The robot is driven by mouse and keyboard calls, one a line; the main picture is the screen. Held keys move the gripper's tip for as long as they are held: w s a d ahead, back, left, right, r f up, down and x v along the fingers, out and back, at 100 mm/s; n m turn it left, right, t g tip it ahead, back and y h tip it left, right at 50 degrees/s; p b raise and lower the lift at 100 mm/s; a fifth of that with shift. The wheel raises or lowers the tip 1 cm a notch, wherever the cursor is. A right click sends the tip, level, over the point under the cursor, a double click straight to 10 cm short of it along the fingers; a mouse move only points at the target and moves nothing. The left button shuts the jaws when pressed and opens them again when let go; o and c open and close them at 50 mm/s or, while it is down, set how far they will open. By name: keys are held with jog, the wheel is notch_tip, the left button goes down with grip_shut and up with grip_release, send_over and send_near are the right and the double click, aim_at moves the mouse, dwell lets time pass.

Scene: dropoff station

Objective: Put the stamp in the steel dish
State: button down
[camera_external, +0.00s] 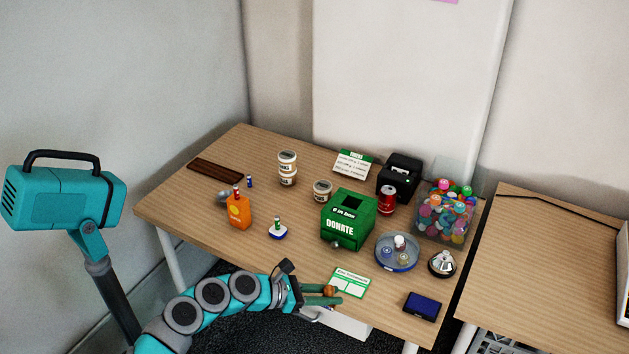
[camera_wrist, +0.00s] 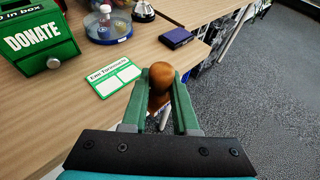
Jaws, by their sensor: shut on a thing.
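The stamp, with a rounded brown wooden handle (camera_wrist: 160,84), is between the green fingers of my gripper (camera_wrist: 161,75). In the external view the brown handle (camera_external: 329,290) shows at the tip of my gripper (camera_external: 332,295), near the table's front edge by the green and white card. My gripper is shut on the stamp; the stamp's lower part is mostly hidden. A small grey metallic thing (camera_external: 223,198), perhaps the steel dish, is at the left of the table beside the orange bottle. It is partly hidden, and the wrist view does not show it.
A green donation box (camera_external: 348,222) stands mid-table. To its right are a round clear-walled tray (camera_external: 398,266) with small items, a silver bell (camera_external: 442,263) and a candy tub (camera_external: 444,214). A dark blue box (camera_external: 422,306) lies front right. The orange bottle (camera_external: 239,212) stands left.

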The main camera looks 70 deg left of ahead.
aim_at(329, 287)
jog(key=shift+a+r, duration=0.15)
jog(key=shift+r, duration=0.6)
notch_tip(329, 287, up, 8)
jog(key=shift+f, duration=0.1)
jog(key=shift+w+a+r, duration=0.2)
jog(key=shift+a+r, duration=0.25)
jog(key=shift+r, duration=0.15)
jog(key=a+n+y+p, duration=0.1)
jog(key=a+n+y, duration=0.15)
jog(key=a, duration=2.45)
jog(key=s+a+n+g+y, duration=0.1)
jog(key=s+a+n+y, duration=0.15)
jog(key=s+a, duration=1.75)
jog(key=shift+m, duration=0.3)
jog(key=f, duration=0.4)
jog(key=w+a+f, duration=0.1)
jog(key=f, duration=0.3)
jog(key=a+f, duration=0.1)
jog(key=f, duration=0.4)
jog(key=shift+w, duration=0.3)
jog(key=shift+f, duration=0.4)
